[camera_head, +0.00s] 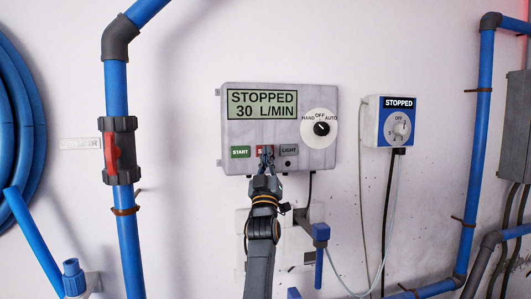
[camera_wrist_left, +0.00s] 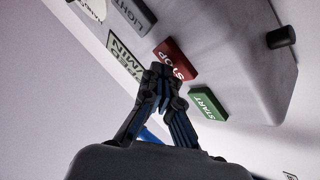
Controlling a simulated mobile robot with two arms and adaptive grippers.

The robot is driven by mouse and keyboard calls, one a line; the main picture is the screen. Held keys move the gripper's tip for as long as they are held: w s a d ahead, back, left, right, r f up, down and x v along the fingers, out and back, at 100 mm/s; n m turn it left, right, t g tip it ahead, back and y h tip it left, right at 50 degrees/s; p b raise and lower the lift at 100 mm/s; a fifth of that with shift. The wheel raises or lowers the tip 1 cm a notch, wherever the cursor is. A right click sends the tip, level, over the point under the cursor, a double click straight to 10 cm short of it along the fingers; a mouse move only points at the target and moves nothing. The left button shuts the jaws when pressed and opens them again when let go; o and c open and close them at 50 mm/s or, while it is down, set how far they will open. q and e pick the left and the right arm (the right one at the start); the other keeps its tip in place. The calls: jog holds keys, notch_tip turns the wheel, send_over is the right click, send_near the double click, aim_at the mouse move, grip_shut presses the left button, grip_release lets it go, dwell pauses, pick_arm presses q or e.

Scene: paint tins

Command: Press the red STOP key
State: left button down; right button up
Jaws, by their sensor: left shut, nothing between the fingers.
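The red STOP key (camera_head: 259,150) is on the lower face of a grey control box (camera_head: 230,131), between the green START key (camera_head: 240,152) and the grey LIGHT key (camera_head: 289,150). My left gripper (camera_head: 266,153) is shut and empty, with its fingertips in front of the STOP key and hiding part of it. In the left wrist view the shut fingertips (camera_wrist_left: 159,74) are at the edge of the red STOP key (camera_wrist_left: 178,57). I cannot tell whether they touch it. The box's display (camera_head: 262,104) reads "STOPPED 30 L/MIN". My right gripper is not in view.
A HAND/OFF/AUTO dial (camera_head: 321,128) is on the box's right side. A blue and white box (camera_head: 390,122) reading "STOPPED" hangs to the right. A blue pipe (camera_head: 117,90) with a red-handled valve (camera_head: 113,157) runs down the left. Cables hang below the boxes.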

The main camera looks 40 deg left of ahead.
pick_arm(q)
jog(key=shift+s+d, duration=0.35)
jog(key=s+d, duration=0.3)
jog(key=shift+s+d, duration=0.1)
jog(key=shift+d, duration=0.3)
dwell(0.9)
